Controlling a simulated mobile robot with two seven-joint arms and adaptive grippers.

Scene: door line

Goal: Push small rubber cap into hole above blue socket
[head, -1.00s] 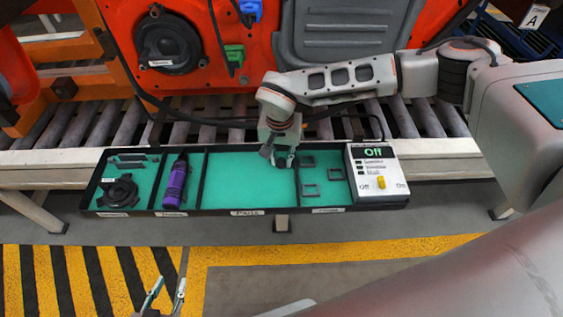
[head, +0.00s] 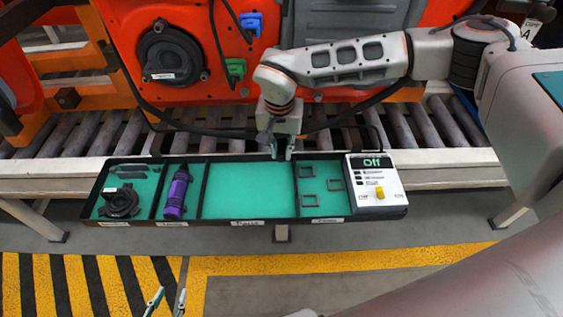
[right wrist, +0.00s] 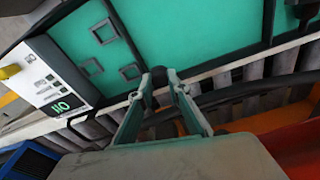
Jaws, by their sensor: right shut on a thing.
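The small rubber cap (right wrist: 160,76) is a dark piece between the fingertips of my right gripper in the right wrist view; its shape is mostly hidden. My right gripper (head: 280,149) is shut on it, near the tray's back edge in the head view; its fingers also show in the right wrist view (right wrist: 159,81). The blue socket (head: 252,23) is on the orange door (head: 205,25), behind and above the right gripper and apart from it. I cannot make out the hole above it. My left gripper (head: 169,297) is open and empty at the bottom edge.
A green socket (head: 236,67) and dark cables hang on the door.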

